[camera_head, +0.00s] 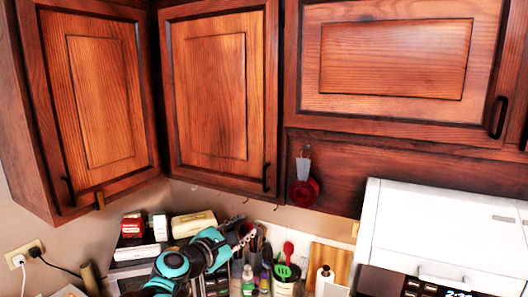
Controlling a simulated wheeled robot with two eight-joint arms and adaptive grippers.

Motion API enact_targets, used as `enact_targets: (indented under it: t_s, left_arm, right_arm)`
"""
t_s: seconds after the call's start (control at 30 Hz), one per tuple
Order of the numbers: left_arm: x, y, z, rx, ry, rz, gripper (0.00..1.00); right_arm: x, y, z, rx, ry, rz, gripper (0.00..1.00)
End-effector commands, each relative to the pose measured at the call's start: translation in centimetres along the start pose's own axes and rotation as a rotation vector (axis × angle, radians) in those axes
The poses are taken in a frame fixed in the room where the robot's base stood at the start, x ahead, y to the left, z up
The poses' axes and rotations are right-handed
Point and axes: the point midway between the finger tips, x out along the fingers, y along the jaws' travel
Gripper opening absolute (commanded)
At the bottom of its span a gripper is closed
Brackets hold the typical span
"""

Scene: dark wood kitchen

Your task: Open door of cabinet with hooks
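The middle wooden cabinet (212,90) hangs in the corner with its door shut. Its dark vertical handle (266,178) is at the door's lower right. Small hooks (246,200) show below this cabinet's bottom edge. My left gripper (243,234) is below the cabinet, in front of the counter items, at the end of my teal and black arm. It is below and left of the handle, apart from it. It is small and dark against clutter, so its finger opening is unclear. My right gripper is out of view.
The left cabinet (100,100) and right cabinet (390,60) are shut. A red measuring cup (303,192) hangs below the right cabinet. A white appliance (440,235) stands at lower right. Utensils, bottles and boxes crowd the counter. The space before the doors looks clear.

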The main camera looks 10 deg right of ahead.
Motion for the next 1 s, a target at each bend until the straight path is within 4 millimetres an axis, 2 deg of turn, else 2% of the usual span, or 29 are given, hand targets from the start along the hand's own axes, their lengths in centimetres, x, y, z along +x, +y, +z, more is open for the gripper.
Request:
enact_targets:
  t_s: [0.03,0.1,0.2,0.3,0.47,0.8,1.0]
  left_arm:
    - [1.5,2.8,3.1,-0.135,-0.033,0.024,0.3]
    - [3.3,5.0,5.1,-0.315,-0.072,0.054,0.3]
    - [5.2,7.0,6.8,-0.51,-0.114,0.079,0.3]
    - [6.2,8.0,7.5,-0.625,-0.137,0.092,0.3]
    - [7.7,8.4,7.8,-0.678,-0.148,0.096,0.3]
    - [12.8,9.1,8.3,-0.673,-0.147,0.096,0.3]
    - [14.2,9.2,8.4,-0.672,-0.146,0.096,0.3]
  right_arm:
    - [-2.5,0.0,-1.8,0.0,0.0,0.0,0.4]
    - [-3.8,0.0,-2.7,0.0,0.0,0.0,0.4]
    - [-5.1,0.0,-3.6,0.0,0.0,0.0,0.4]
    - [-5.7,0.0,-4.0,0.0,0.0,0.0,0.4]
    - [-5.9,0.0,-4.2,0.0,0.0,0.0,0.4]
    - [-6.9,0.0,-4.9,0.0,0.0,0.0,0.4]
    - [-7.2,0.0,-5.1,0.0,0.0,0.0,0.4]
